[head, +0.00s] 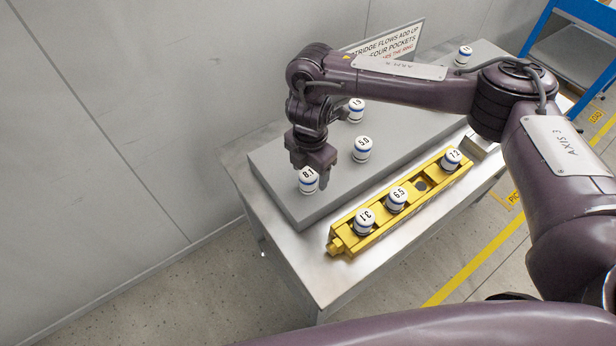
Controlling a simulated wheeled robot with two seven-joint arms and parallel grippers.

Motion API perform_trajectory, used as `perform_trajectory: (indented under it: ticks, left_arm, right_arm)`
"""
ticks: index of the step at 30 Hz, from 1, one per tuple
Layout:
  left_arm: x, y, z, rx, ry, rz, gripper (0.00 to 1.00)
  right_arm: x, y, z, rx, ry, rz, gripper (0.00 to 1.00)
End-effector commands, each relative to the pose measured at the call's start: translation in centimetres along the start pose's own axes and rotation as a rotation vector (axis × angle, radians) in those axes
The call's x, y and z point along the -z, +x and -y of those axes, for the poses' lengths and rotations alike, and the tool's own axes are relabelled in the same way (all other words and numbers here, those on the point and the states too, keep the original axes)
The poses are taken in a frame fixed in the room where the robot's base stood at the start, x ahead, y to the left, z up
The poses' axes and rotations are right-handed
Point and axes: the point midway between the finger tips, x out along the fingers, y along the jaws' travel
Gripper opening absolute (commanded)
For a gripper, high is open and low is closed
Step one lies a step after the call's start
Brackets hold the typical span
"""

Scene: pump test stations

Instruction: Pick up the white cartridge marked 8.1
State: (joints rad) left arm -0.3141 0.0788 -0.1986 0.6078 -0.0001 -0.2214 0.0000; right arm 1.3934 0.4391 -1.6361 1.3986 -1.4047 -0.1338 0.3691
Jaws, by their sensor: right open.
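The white cartridge marked 8.1 (308,181) has a blue band and stands upright near the left end of the grey raised block (272,170). My right gripper (311,166) points down just above and behind this cartridge. Its jaws are open, and I cannot tell whether the fingers are around the cartridge or just behind it. My left gripper is not in view.
Cartridge 5.0 (362,149) and others stand farther along the block. A yellow rack (396,219) in front holds cartridges marked 1.3 (364,221), 6.5 (396,199) and 7.2 (450,159), with one empty pocket. A sign (385,47) stands behind, partly hidden by my right arm.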

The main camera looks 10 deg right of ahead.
Motion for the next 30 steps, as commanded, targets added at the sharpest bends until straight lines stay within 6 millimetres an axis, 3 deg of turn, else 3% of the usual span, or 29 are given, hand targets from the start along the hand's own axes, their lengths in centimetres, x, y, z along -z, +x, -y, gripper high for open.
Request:
perform_trajectory:
  ticks: [1, 6, 14, 26, 30]
  left_arm:
    - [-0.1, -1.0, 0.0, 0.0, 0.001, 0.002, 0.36]
    - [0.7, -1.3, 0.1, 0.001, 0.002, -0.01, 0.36]
    - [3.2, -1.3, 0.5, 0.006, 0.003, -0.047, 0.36]
    - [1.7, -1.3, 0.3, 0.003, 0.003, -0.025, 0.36]
    - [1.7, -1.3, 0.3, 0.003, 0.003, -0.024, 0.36]
  right_arm:
    - [0.1, 0.4, 0.0, 0.004, 0.0, 0.001, 0.65]
    - [0.1, 2.6, 0.0, 0.002, -0.001, 0.0, 0.65]
    - [0.1, 3.1, -0.1, -0.001, -0.001, 0.0, 0.65]
    - [0.1, 3.0, -0.1, -0.001, -0.001, 0.0, 0.15]
    - [0.1, 3.0, -0.1, -0.002, -0.001, 0.0, 0.13]
